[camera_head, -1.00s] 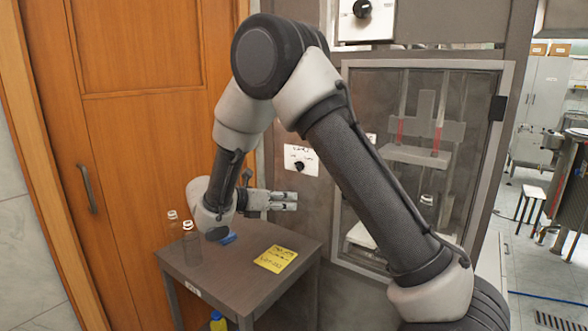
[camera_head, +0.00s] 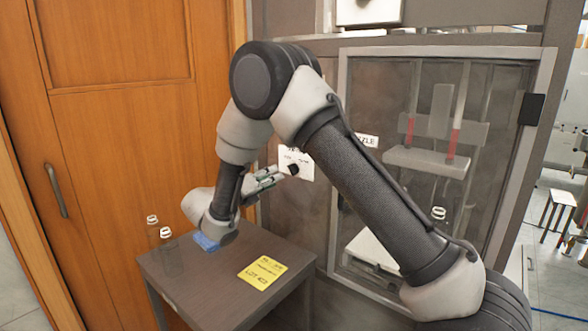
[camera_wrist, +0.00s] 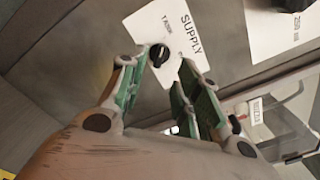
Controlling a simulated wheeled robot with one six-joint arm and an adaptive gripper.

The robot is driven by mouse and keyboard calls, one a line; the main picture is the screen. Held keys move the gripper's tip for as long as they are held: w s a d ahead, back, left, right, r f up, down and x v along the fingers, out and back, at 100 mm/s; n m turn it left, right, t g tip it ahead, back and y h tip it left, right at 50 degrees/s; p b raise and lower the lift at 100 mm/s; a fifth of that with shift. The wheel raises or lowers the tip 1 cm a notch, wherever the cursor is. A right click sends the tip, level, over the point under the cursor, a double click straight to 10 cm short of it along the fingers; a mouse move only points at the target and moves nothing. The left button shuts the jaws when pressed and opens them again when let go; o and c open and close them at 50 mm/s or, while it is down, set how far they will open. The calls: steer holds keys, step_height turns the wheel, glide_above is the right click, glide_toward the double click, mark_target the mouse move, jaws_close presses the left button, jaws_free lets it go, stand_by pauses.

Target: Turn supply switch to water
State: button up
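The supply switch is a black round knob (camera_head: 294,169) on a white plate on the grey machine wall. In the wrist view the plate (camera_wrist: 182,22) reads "SUPPLY", and the knob (camera_wrist: 158,55) sits at its lower edge. The smaller position labels are too small to read surely. My gripper (camera_wrist: 158,68) is open, with green-padded fingers on either side of the knob in that view. In the head view my gripper (camera_head: 268,180) is just left of the knob. I cannot tell whether the fingers touch it.
A small dark table (camera_head: 215,285) below my arm holds a yellow note (camera_head: 261,273), a blue item (camera_head: 206,242) and clear bottles (camera_head: 166,236). A glass-fronted cabinet (camera_head: 342,150) stands right of the switch. A wooden door (camera_head: 120,130) is at left.

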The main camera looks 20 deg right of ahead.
mark_target(289, 170)
steer(key=x, duration=0.7)
steer(key=shift+w+d, duration=0.2)
steer(key=shift+d, duration=0.1)
jaws_close()
